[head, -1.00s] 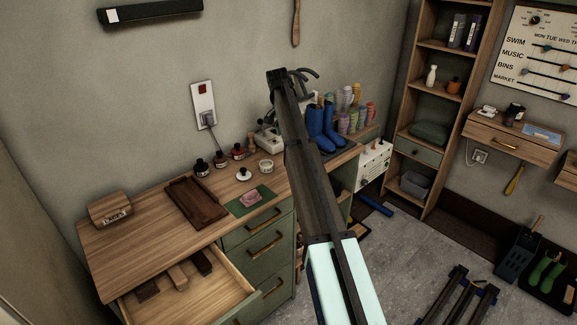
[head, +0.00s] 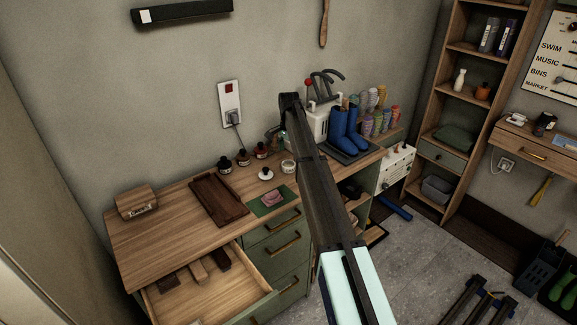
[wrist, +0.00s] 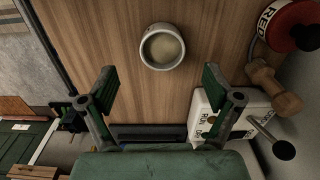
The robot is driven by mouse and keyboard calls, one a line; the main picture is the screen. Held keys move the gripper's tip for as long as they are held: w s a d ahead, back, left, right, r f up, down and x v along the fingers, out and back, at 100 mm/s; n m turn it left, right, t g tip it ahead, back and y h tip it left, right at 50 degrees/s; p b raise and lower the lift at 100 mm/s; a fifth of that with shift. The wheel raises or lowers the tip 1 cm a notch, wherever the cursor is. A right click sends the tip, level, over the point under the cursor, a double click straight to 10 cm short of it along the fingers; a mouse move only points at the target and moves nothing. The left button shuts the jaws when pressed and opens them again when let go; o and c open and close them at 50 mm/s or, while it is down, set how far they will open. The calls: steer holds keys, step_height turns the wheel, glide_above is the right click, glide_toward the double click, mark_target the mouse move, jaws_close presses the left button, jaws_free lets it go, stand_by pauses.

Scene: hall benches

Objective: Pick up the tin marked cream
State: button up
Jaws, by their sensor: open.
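In the wrist view, a small round open pale tin (wrist: 162,47) with cream-coloured contents stands upright on the wooden bench. No word can be read on it, so I cannot confirm the mark. It appears to be the pale tin (head: 289,167) beside the mat in the head view. My gripper (wrist: 160,84) is open and empty, its green-padded fingers apart. The tin lies ahead of the fingertips, roughly centred between them, not held. In the head view the arm largely hides my gripper.
A jar marked RED (wrist: 295,22), a wooden knob-shaped piece (wrist: 272,88) and a white lever box (wrist: 235,112) crowd the right side of the wrist view. A white pot (head: 266,174) and dark jars (head: 242,158) stand nearby. The drawer (head: 205,290) is open; blue boots (head: 347,132) stand behind right.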

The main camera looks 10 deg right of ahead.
mark_target(288, 166)
steer(key=shift+w+f+p, duration=0.1)
steer(key=shift+f+p, duration=1.25)
steer(key=shift+f, duration=1.75)
steer(key=c, duration=1.2)
